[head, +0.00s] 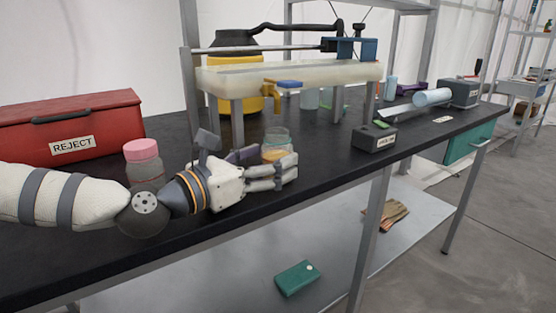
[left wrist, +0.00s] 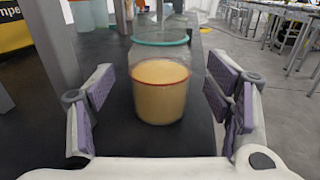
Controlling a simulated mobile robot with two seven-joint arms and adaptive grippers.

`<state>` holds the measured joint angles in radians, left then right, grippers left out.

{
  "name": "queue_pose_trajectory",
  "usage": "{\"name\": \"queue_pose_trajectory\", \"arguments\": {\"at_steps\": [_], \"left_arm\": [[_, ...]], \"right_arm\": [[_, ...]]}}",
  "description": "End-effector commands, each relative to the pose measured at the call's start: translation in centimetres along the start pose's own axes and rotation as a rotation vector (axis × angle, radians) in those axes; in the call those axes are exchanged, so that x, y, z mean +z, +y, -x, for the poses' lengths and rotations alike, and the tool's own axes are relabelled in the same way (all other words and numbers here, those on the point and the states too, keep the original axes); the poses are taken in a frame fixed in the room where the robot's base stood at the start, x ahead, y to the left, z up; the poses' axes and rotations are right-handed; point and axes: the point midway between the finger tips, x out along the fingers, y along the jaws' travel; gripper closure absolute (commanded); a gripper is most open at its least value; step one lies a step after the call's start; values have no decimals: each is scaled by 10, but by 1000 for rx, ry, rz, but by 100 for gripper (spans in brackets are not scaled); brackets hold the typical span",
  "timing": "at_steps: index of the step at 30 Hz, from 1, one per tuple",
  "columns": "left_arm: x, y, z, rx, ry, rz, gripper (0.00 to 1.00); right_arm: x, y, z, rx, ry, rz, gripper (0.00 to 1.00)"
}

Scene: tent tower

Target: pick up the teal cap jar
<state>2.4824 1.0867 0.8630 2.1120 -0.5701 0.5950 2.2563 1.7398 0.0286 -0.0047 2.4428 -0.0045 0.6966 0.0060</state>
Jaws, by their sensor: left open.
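The teal cap jar (left wrist: 160,88) is a clear jar with a teal rim and amber contents. It stands upright on the black table (left wrist: 120,135). In the head view the jar (head: 277,141) is partly hidden behind my left gripper (head: 285,170). In the left wrist view my left gripper (left wrist: 163,105) is open, with one purple-padded finger on each side of the jar's near side. My right gripper is not in view.
A pink-lidded jar (head: 143,160) stands behind my left arm, near the red REJECT box (head: 75,125). A pale raised beam on metal legs (head: 300,76) stands behind the jar. A dark labelled block (head: 374,137) sits to the right. The table's front edge is close by.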

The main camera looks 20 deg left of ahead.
Motion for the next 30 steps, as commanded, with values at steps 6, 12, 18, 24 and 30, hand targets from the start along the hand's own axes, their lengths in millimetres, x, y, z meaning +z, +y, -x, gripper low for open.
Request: {"name": "queue_pose_trajectory", "arguments": {"at_steps": [6, 12, 18, 24, 30], "left_arm": [[0, 0, -28, 0, -1, 0, 28], [0, 0, -28, 0, -1, 1, 32], [0, 0, -28, 0, 0, 1, 78], [1, 0, -28, 0, -1, 0, 89], [7, 0, -28, 0, -2, 0, 89]], "right_arm": [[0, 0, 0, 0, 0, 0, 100], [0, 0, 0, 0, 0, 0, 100], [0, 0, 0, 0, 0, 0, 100], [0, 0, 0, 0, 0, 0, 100], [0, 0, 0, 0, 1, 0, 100]]}}
